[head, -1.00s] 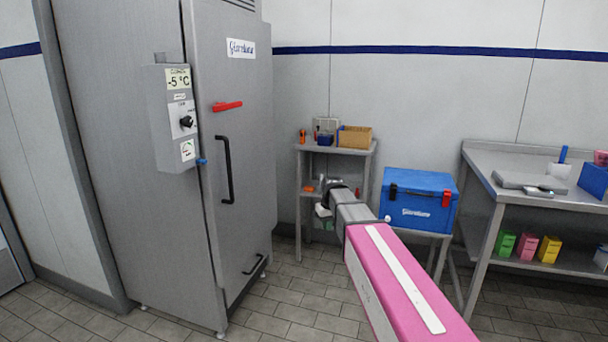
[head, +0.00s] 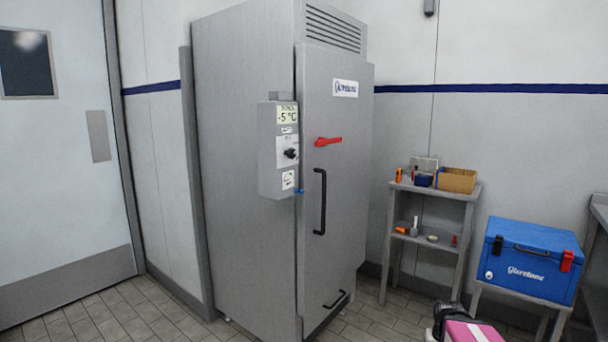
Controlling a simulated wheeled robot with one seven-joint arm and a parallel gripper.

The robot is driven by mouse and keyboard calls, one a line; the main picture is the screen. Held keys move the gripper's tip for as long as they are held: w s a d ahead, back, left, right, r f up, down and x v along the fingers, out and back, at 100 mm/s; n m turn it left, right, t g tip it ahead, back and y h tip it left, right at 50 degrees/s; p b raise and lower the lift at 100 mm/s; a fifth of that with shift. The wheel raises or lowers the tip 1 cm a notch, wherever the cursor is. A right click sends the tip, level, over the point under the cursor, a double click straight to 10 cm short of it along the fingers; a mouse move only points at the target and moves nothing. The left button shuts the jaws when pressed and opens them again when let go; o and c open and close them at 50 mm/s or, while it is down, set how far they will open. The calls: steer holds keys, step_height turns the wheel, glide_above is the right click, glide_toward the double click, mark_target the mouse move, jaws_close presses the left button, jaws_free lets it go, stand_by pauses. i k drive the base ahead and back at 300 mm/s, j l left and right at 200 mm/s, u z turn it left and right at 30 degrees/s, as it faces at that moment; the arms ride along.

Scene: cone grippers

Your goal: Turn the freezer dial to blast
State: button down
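The tall grey freezer (head: 245,210) stands in the middle of the head view with its door (head: 335,240) shut. A grey control box (head: 270,165) is fixed to its side, near the door edge. The black dial (head: 291,153) sits on the box's front, below a display reading -5 °C; its markings are too small to read. My gripper (head: 440,325) is at the bottom edge, low and right of the freezer, well away from the dial. Only a dark part of it shows next to my pink arm, and its fingers cannot be made out.
A red handle (head: 328,141) and a black pull bar (head: 320,202) stick out from the freezer door. A small grey shelf (head: 433,190) with small items and a blue cool box (head: 530,258) on a stand are to the right. Floor shows left of the freezer.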

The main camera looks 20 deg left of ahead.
mark_target(291, 153)
steer(key=u, duration=1.35)
steer(key=j+z, duration=0.25)
steer(key=j, duration=0.15)
steer(key=k, duration=0.05)
